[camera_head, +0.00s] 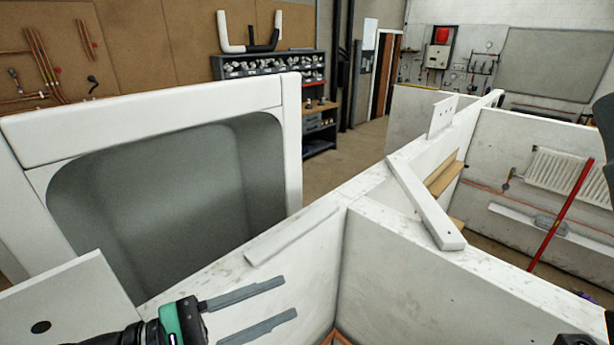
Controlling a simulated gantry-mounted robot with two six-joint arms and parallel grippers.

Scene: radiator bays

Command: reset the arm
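My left gripper (262,308) comes in from the bottom left, with a black and green body and two grey flat fingers. The fingers are spread apart with nothing between them. They point right, above the white partition top and in front of the bay wall. My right gripper's fingers cannot be made out; only dark parts of my right side show at the right edge and bottom right corner.
A white frame with a grey recessed panel (170,185) stands at left. White partition walls (410,270) meet at centre. A white bar (425,205) lies across their top. A radiator (575,172) and red level (562,215) are at right.

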